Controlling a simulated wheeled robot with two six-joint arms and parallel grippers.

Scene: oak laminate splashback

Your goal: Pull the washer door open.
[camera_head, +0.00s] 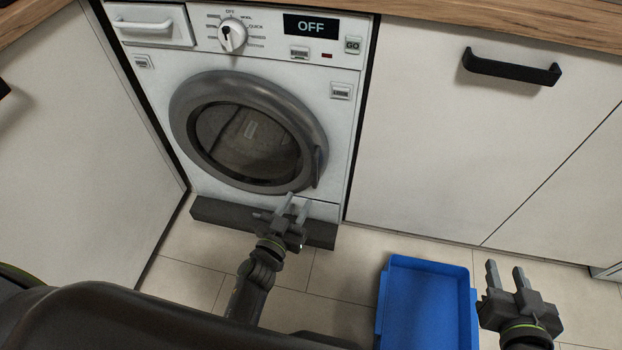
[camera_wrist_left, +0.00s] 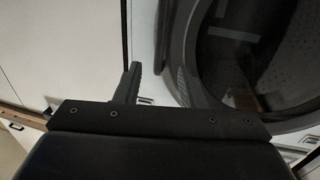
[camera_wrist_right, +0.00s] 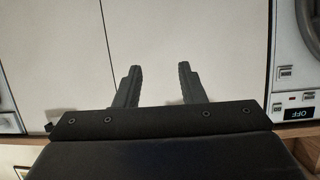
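The washer (camera_head: 265,45) is white and its round door (camera_head: 172,112), with a grey rim and dark glass, is shut. The dark door handle (camera_head: 318,168) sits on the rim's lower right. My left gripper (camera_head: 294,206) is just below the handle, fingers apart and pointing toward the door. My right gripper (camera_head: 505,277) is open and empty, away from the washer; both fingers show apart in the right wrist view (camera_wrist_right: 159,85).
A blue tray (camera_head: 427,262) lies on the tiled floor between my grippers. A white cabinet front (camera_head: 430,150) with a black handle (camera_head: 511,68) is right of the washer. Another white panel (camera_head: 80,140) stands to the left. A wooden worktop (camera_head: 450,12) runs above.

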